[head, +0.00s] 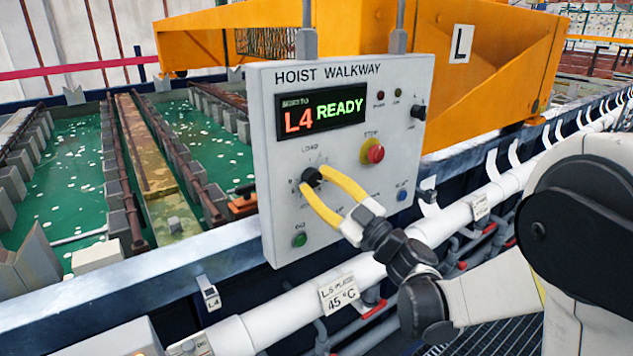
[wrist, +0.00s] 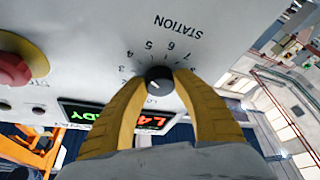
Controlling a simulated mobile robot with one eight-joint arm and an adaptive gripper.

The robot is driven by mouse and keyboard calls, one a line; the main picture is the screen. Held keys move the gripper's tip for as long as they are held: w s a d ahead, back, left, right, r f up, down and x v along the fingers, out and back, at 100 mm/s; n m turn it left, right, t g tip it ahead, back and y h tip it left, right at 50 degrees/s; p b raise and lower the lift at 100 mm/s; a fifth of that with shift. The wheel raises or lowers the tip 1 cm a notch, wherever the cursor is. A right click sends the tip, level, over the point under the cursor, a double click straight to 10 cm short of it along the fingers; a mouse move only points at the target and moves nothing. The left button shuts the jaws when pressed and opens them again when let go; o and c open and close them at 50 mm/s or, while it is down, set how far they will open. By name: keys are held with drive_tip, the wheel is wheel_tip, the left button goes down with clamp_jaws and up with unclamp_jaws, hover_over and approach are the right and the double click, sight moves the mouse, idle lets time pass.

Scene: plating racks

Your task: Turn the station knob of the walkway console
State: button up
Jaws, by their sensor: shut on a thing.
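The walkway console (head: 350,100) is a pale upright panel marked HOIST WALKWAY. Its display (head: 320,111) reads L4 in orange-red and READY in green. The black round station knob (head: 311,176) is low on the left of the panel. In the wrist view the knob (wrist: 158,78) has a small pale mark, with numbers around it and the word STATION, seen upside down. My gripper (head: 318,183) has yellow fingers, shut on the knob from either side. In the wrist view my gripper (wrist: 161,88) shows its fingertips against the knob's sides. The gripper hides some numbers.
A red stop button (head: 375,154) sits right of the knob. A green button (head: 299,240), a blue button (head: 402,194) and a black knob (head: 418,112) are also on the panel. A white pipe (head: 290,307) runs below. Green tanks (head: 75,170) lie behind at left.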

drive_tip(key=o, duration=1.2)
drive_tip(key=shift+d, duration=0.1)
drive_tip(key=v, duration=1.2)
